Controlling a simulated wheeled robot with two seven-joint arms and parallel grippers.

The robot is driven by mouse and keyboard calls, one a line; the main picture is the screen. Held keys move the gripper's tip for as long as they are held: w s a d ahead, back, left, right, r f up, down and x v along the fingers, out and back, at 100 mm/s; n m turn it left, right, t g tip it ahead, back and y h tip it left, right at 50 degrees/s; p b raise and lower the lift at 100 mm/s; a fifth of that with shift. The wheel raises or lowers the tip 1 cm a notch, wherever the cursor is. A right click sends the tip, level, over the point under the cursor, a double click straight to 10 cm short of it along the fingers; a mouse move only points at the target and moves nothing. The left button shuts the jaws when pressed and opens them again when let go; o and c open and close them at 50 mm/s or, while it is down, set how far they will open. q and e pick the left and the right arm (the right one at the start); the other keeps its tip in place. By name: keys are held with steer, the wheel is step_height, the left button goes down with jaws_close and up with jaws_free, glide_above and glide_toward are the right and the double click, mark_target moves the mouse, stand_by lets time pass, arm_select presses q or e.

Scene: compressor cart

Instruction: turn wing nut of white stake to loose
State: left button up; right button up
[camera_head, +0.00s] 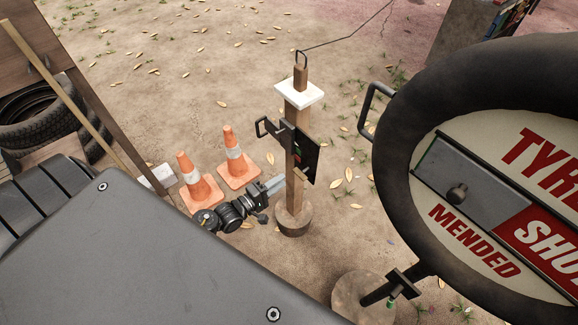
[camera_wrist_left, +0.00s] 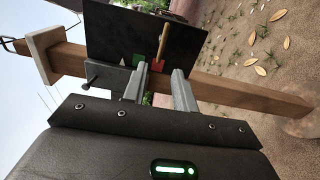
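The white stake (camera_head: 298,92) is a wooden post with a white cap, upright in a round base. A black plate (camera_head: 306,156) is mounted on it; in the left wrist view the plate (camera_wrist_left: 130,30) carries green and red marks. A thin tan lever (camera_wrist_left: 163,42) stands out by the red mark; I cannot tell whether it is the wing nut. A dark knob (camera_wrist_left: 91,83) shows left of it. My left gripper (camera_head: 279,184) is beside the post, below the plate. Its fingers (camera_wrist_left: 159,77) are apart, with the red mark between them. My right gripper is out of view.
Two orange cones (camera_head: 232,158) stand just left of the post. A large tyre sign (camera_head: 400,130) fills the right side. A black bracket handle (camera_head: 268,128) sticks out left of the post. A wire runs from the post's top. Open dirt lies behind.

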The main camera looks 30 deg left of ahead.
arm_select(q)
steer(key=shift+v, duration=1.4)
steer(key=s+f+m+g+y, duration=0.1)
steer(key=s+f+m+g, duration=0.25)
steer(key=f, duration=0.45)
steer(key=s+a+f+m+g+y, duration=0.1)
steer(key=s+f+m+g+y, duration=0.1)
steer(key=s+f+m, duration=0.45)
steer(key=s+f+m+g+y, duration=0.1)
steer(key=s+f+g, duration=0.15)
steer(key=f, duration=0.65)
steer(key=s+d+f+m+g, duration=0.1)
steer(key=s+f, duration=0.3)
steer(key=s, duration=0.4)
steer(key=s+d+f+m+g+y, duration=0.1)
steer(key=s+d+f+m+g, duration=0.1)
steer(key=s, duration=0.6)
steer(key=s+d+f+m+g, duration=0.1)
steer(key=s+f+m+g, duration=0.1)
steer(key=s+f+g, duration=0.3)
steer(key=s+f, duration=0.1)
steer(key=s, duration=0.3)
steer(key=shift+d+m+y, duration=0.25)
steer(key=shift+m+y, duration=0.15)
steer(key=shift+w, duration=0.1)
